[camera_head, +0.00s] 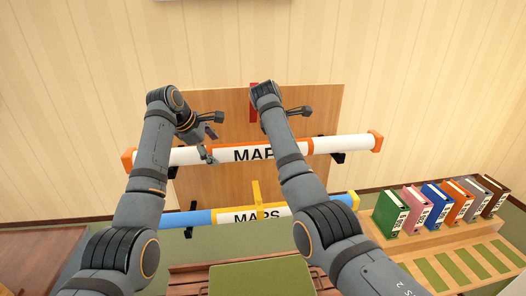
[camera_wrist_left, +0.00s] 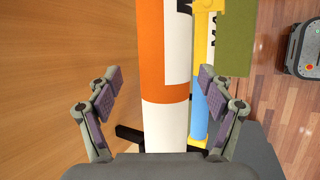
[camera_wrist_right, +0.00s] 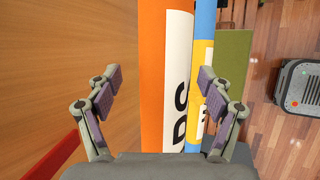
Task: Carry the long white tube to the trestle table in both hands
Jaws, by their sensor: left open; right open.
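The long white tube (camera_head: 340,145) has orange end caps, orange bands and a MAPS label. It lies level across dark brackets on a wooden board. My left gripper (camera_head: 210,143) is open at the tube, left of the label. In the left wrist view its fingers (camera_wrist_left: 159,80) stand either side of the tube (camera_wrist_left: 165,125), apart from it. My right gripper is mostly hidden behind its arm in the head view. In the right wrist view its open fingers (camera_wrist_right: 160,80) flank the tube (camera_wrist_right: 153,40) at an orange band beside the label.
A blue and yellow MAPS tube (camera_head: 198,217) hangs below on the same board (camera_head: 215,185). Several coloured binders (camera_head: 437,205) stand on a wooden rack at right. A brown tabletop (camera_head: 35,245) shows at lower left, and a green-topped piece (camera_head: 262,278) at bottom centre.

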